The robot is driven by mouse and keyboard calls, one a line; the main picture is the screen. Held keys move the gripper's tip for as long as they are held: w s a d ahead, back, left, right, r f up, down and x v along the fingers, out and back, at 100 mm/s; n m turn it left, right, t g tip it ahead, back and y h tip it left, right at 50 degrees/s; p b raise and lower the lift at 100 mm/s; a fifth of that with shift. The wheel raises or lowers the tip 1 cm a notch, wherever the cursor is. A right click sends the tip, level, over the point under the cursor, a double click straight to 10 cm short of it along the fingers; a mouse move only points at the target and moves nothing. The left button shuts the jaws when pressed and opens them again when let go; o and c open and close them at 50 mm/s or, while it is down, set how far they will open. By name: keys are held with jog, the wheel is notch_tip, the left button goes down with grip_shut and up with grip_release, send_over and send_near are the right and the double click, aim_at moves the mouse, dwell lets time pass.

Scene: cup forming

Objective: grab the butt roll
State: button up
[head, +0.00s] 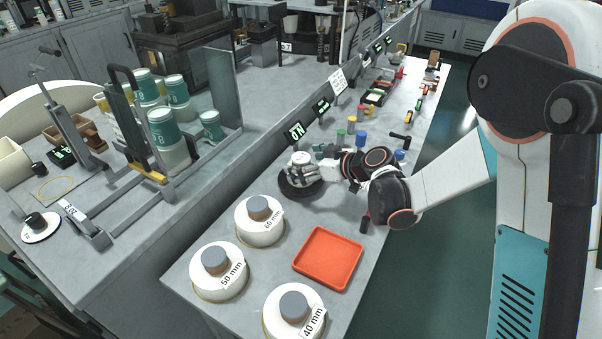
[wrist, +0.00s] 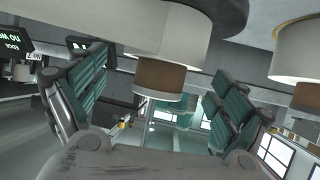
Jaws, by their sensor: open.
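A white roll, seemingly the butt roll (head: 302,157), is on the round black plate (head: 290,189) beside the lit ON sign. In the wrist view, which looks upside down, a white roll (wrist: 178,42) with a brown core (wrist: 160,78) shows between my fingers, with a dark disc (wrist: 225,12) at its base. My gripper (head: 300,170) is open around this spot. Its teal-padded fingers (wrist: 155,75) stand to either side of the core in the wrist view. I cannot tell whether they touch it. My fingers partly hide the roll in the head view.
Large white rolls labelled 60 mm (head: 260,228), 50 mm (head: 219,278) and 40 mm (head: 293,318) stand at the bench's near end. An empty orange tray (head: 328,257) lies beside them. Small coloured containers (head: 350,125) stand behind my gripper. A low ledge borders the bench's left.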

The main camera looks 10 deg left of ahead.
jog(key=shift+x, duration=0.9)
jog(key=shift+d, duration=0.1)
jog(key=c, duration=1.2)
jog(key=shift+r, duration=0.1)
